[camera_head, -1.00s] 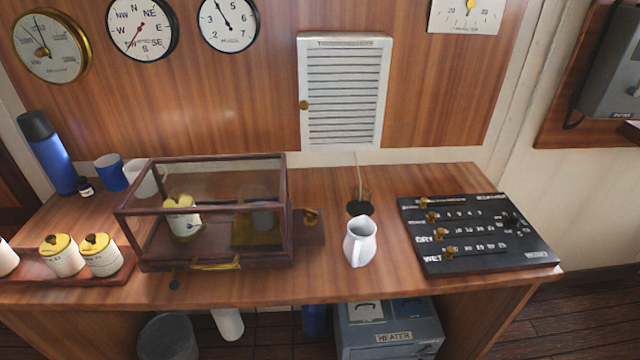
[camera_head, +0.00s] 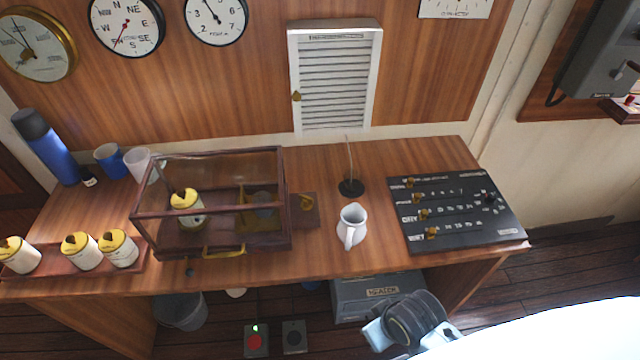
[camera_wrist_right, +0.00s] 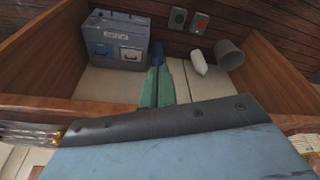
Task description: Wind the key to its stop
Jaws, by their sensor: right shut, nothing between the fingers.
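A small brass key (camera_head: 306,203) shows on a wooden block (camera_head: 305,218) at the right side of the glass case (camera_head: 215,160) in the head view. Its exact turn angle is too small to read. Nothing touches it. Part of my right arm shows at the bottom right of the head view, low in front of the desk and apart from the key. In the right wrist view my right gripper (camera_wrist_right: 167,82) is shut and empty, with the space under the desk behind it. My left gripper is not in view.
A white jug (camera_head: 352,227) and a black round stand (camera_head: 351,187) with a thin rod stand right of the block. A black panel (camera_head: 458,210) lies farther right. Yellow-lidded jars (camera_head: 81,251) sit in a tray at left.

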